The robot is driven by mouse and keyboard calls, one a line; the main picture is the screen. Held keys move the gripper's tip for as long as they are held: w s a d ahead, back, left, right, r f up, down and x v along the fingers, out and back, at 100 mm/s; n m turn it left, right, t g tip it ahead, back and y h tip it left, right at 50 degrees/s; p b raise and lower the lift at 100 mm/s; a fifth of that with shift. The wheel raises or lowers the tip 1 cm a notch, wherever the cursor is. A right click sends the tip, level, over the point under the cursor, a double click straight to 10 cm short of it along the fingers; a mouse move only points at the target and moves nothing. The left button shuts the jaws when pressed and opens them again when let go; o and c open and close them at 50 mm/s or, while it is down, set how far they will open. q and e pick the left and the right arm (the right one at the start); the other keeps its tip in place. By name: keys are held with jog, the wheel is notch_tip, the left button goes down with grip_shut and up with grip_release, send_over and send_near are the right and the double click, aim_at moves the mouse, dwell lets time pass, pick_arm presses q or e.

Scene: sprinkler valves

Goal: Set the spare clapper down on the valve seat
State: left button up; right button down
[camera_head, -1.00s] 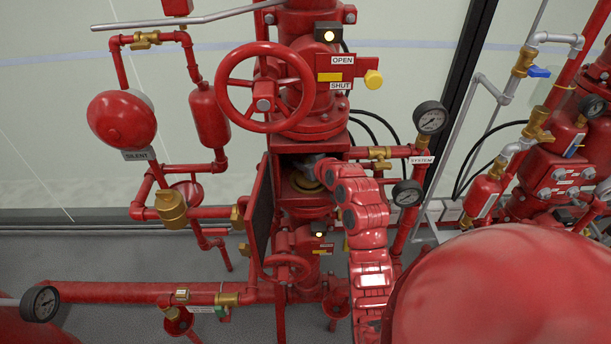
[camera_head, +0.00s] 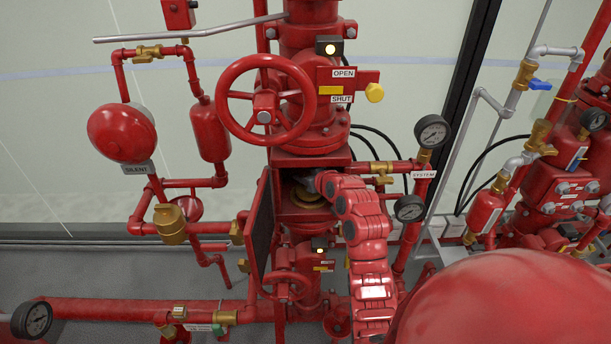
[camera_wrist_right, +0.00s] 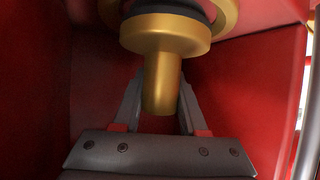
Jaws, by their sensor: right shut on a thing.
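The spare clapper, with a brass stem (camera_wrist_right: 162,85), a wide brass flange and a black ring, fills the top middle of the right wrist view. My right gripper (camera_wrist_right: 160,92) is shut on its stem, one finger on each side. In the head view my red right arm reaches from the lower right into the open valve body, and the gripper (camera_head: 314,182) is mostly hidden there. The brass valve seat (camera_head: 303,203) shows partly inside the opening. A brass ring also shows behind the clapper in the wrist view (camera_wrist_right: 228,18). Whether clapper and seat touch, I cannot tell. My left gripper is out of view.
The open valve door (camera_head: 262,225) stands left of the opening. A red handwheel (camera_head: 265,103) is above it. Pressure gauges (camera_head: 410,208) and the system pipe (camera_head: 395,168) are close right of my arm. Red walls (camera_wrist_right: 245,85) surround the gripper closely.

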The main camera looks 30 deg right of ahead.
jog(key=shift+f, duration=0.35)
jog(key=shift+c, duration=1.8)
grip_release()
jog(key=shift+s, duration=0.15)
